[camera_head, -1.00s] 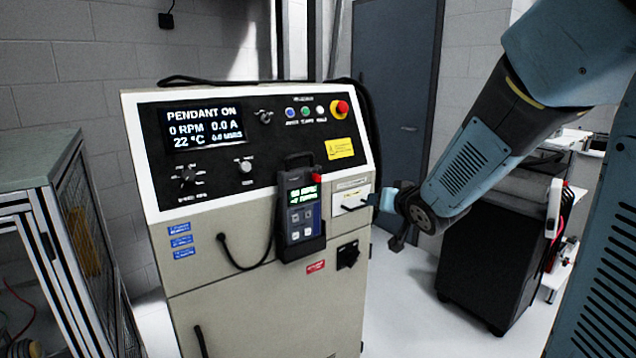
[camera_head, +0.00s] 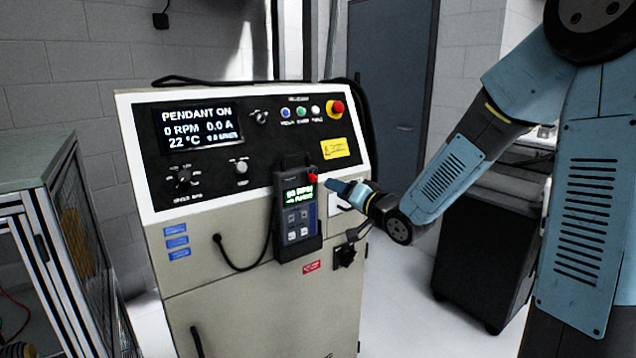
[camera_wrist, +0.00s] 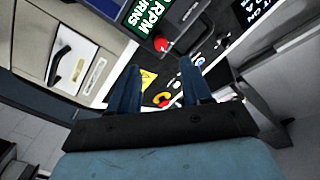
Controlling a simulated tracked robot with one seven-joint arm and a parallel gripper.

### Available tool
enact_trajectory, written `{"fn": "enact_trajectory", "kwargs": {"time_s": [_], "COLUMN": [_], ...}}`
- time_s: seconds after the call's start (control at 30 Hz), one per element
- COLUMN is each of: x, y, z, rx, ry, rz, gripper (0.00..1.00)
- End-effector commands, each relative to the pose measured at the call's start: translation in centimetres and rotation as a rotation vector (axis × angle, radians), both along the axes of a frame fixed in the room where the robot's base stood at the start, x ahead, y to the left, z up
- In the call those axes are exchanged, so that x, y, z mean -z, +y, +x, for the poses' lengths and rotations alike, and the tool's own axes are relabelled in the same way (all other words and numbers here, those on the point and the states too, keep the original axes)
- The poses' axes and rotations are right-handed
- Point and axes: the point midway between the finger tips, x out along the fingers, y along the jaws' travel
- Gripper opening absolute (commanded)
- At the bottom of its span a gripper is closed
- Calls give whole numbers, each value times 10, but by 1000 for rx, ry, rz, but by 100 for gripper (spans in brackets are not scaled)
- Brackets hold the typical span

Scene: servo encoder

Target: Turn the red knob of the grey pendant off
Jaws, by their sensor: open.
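The grey pendant (camera_head: 297,222) hangs in a holder on the front of the console, with a lit green-on-dark screen. Its red knob (camera_head: 312,178) sits at its upper right corner. In the wrist view the red knob (camera_wrist: 160,43) lies beyond my fingertips, between their lines, beside the pendant screen (camera_wrist: 143,15). My gripper (camera_wrist: 160,68) is open and empty, with a gap between its two blue fingers. In the head view my gripper (camera_head: 332,184) is just right of the knob; whether it touches cannot be told. The console display (camera_head: 202,127) reads PENDANT ON.
A red emergency button (camera_head: 336,108) with a yellow collar and several small buttons sit on the console's upper right. A black rotary switch (camera_head: 345,254) is below my gripper. A cable (camera_head: 228,262) loops left of the pendant.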

Motion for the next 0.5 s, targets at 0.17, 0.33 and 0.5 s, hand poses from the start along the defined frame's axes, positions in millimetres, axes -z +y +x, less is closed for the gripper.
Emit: {"fn": "enact_trajectory", "kwargs": {"time_s": [0.17,0.33,0.5], "x": [0,0,0], "y": [18,34,46], "z": [23,44,60], "rx": [-3,-2,-2], "ry": [1,0,1], "rz": [1,1,-1], "gripper": [49,49,49]}}
